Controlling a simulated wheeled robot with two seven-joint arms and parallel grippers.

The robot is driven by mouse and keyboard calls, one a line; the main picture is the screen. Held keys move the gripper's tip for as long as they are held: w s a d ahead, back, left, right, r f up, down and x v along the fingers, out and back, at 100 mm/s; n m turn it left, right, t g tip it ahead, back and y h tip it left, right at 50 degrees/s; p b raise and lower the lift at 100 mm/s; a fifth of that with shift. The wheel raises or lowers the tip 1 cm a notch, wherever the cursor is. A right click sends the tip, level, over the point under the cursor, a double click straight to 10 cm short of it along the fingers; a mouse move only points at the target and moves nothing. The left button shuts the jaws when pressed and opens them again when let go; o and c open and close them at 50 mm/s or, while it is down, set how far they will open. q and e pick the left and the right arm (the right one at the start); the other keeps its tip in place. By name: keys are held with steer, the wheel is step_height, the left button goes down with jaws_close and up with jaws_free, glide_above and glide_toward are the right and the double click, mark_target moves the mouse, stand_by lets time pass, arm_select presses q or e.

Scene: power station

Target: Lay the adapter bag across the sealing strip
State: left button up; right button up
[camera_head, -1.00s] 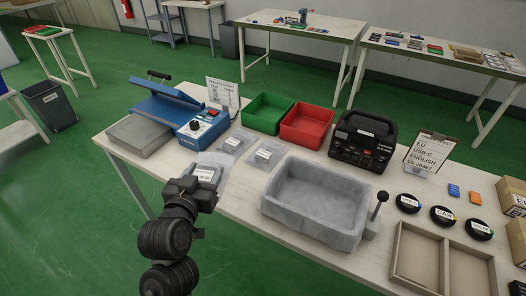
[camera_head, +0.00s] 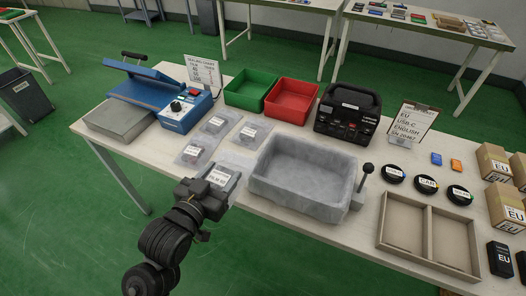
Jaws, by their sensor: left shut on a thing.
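My left gripper (camera_head: 212,187) is shut on a clear adapter bag (camera_head: 236,164) with a white label, at the table's front edge, left of the grey basin. Whether the bag touches the table is hard to tell. Three similar labelled bags lie flat beyond it: one near (camera_head: 192,154), one farther back (camera_head: 215,124), and one to the right (camera_head: 249,132). The blue sealer (camera_head: 178,117) stands at the back left with its lid (camera_head: 150,78) raised. The sealing strip under the lid is not clearly visible. The right gripper is not in view.
A flat grey block (camera_head: 118,118) sits in front of the sealer. A grey basin (camera_head: 300,190) with an upright lever (camera_head: 362,178) is close right of the held bag. Green (camera_head: 247,91) and red (camera_head: 291,101) bins stand behind. A sign (camera_head: 203,72) stands behind the sealer.

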mark_target(229, 157)
arm_select(q)
steer(key=w+f, duration=0.1)
steer(key=w, duration=0.1)
steer(key=w+f, duration=0.1)
steer(key=w, duration=0.2)
steer(key=w+f, duration=0.1)
steer(key=w, duration=0.2)
steer(key=shift+d+f, duration=0.15)
steer(key=shift+d, duration=0.2)
steer(key=w+f, duration=0.4)
steer(key=f, duration=0.1)
steer(key=shift+w+d+f, duration=0.1)
steer(key=shift+w+d, duration=0.1)
steer(key=shift+w, duration=0.1)
steer(key=shift+w+f, duration=0.2)
steer(key=shift+f, duration=0.1)
steer(key=shift+w+f, duration=0.35)
steer(key=shift+f, duration=0.05)
step_height(229, 157, down, 3)
steer(key=shift+r+p, duration=0.1)
steer(key=shift+p, duration=0.25)
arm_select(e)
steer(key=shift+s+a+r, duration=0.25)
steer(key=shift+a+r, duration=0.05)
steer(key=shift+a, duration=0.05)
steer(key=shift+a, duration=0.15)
